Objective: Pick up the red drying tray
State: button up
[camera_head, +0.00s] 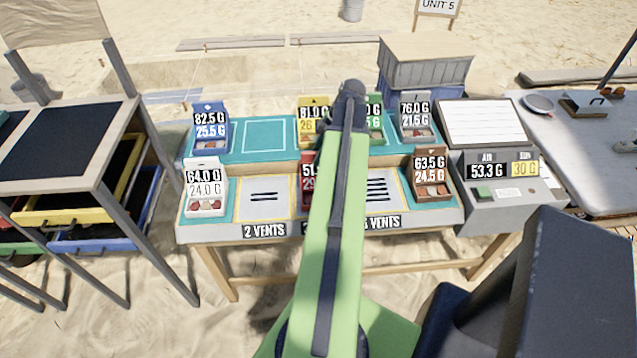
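The red drying tray (307,172) stands on the front row of the table, left of my green arm. My arm hides its right part and most of its label, where only the starts of two numbers show. My gripper (350,96) is at the dark far end of the arm, over the back row, beyond the red tray in the picture. Its fingers cannot be made out, so I cannot tell whether it is open or shut. I see nothing clearly held.
White (204,205) and brown (431,186) trays share the front row. Blue (210,136), yellow (312,135), green (375,135) and grey (416,132) trays stand behind. Vent panels (264,204) flank the red tray. A scale (500,190) stands right; a drawer rack (70,150) left.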

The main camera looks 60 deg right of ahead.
jog(key=shift+f, duration=0.25)
jog(key=shift+c, duration=0.3)
grip_shut()
dwell(1.3)
